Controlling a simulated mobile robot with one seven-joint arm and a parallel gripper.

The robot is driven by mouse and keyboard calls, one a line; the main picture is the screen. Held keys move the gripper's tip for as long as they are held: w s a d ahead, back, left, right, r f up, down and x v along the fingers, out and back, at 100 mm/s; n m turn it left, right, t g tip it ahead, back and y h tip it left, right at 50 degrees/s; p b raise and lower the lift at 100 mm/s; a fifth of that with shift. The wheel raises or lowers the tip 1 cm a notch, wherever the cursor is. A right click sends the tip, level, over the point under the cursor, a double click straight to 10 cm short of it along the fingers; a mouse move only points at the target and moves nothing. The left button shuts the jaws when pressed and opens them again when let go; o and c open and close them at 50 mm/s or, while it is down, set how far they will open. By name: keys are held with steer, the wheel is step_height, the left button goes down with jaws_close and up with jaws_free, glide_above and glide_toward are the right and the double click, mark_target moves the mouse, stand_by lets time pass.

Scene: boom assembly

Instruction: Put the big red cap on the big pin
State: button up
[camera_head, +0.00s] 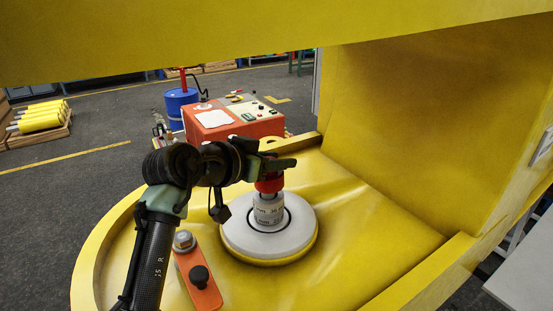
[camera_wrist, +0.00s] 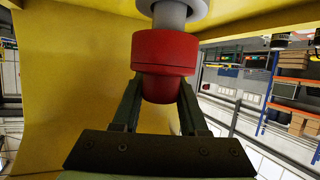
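The big red cap (camera_head: 270,184) is at the top of the big pin (camera_head: 268,211), a pale grey upright cylinder with dark print. My gripper (camera_head: 272,167) is above the pin, with its fingers on the cap. In the wrist view the picture is upside down: the fingers of my gripper (camera_wrist: 160,88) close on both sides of the narrow part of the red cap (camera_wrist: 165,52). The grey pin (camera_wrist: 172,12) meets the cap's wide end there. The cap looks in line with the pin; the contact between them is hidden inside the cap.
The pin stands on a white round disc (camera_head: 270,241) on the yellow boom floor (camera_head: 345,225). An orange plate (camera_head: 197,278) with a bolt and black knob lies left of it. A yellow wall (camera_head: 420,130) rises at right and a beam crosses above. A red control box (camera_head: 220,120) stands behind.

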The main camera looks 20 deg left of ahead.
steer(key=o, duration=0.4)
steer(key=shift+o, duration=0.2)
steer(key=shift+s, duration=0.1)
steer(key=b+v, duration=0.4)
steer(key=v, duration=0.8)
steer(key=shift+s+r, duration=0.2)
steer(key=shift+s, duration=0.15)
